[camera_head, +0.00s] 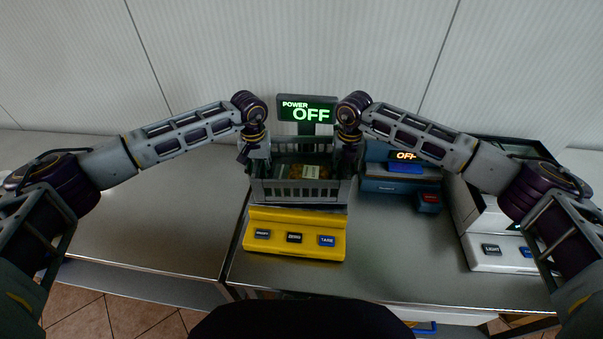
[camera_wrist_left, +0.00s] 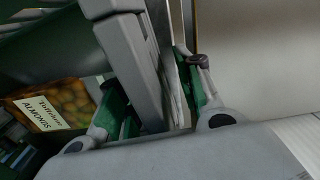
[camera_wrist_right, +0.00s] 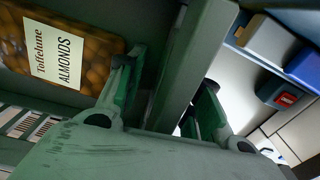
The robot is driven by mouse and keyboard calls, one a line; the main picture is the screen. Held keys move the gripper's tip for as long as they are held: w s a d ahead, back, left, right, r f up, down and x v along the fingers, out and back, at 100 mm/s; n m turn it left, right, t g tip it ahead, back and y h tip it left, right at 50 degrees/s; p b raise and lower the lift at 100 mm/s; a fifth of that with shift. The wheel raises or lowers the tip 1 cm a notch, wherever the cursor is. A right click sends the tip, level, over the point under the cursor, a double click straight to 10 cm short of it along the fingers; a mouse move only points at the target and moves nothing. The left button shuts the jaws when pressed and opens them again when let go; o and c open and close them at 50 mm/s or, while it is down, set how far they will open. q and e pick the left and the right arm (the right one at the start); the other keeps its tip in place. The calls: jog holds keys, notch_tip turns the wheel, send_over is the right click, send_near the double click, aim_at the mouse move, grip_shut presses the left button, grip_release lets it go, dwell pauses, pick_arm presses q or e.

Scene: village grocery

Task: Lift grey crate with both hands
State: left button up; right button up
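The grey crate (camera_head: 300,190) is above the yellow scale (camera_head: 295,243), at the middle of the counter. It looks level; I cannot tell whether its bottom touches the scale's platform. An almond pack labelled "Toffelune Almonds" (camera_wrist_right: 60,45) lies inside it; it also shows in the left wrist view (camera_wrist_left: 50,110). My left gripper (camera_head: 251,152) has its fingers on both sides of the crate's left wall and appears shut on it. My right gripper (camera_head: 347,155) likewise appears shut on the right wall. The outer fingers' contact is partly hidden.
A display (camera_head: 307,108) reading "POWER OFF" stands behind the crate. A blue scale (camera_head: 400,186) is close on the right, and a white scale (camera_head: 490,250) stands further right. The counter on the left (camera_head: 150,220) is clear. A panelled wall is behind.

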pick_arm(q)
jog(key=shift+c, duration=0.2)
pick_arm(e)
jog(key=shift+c, duration=0.2)
pick_arm(q)
grip_shut()
pick_arm(e)
grip_shut()
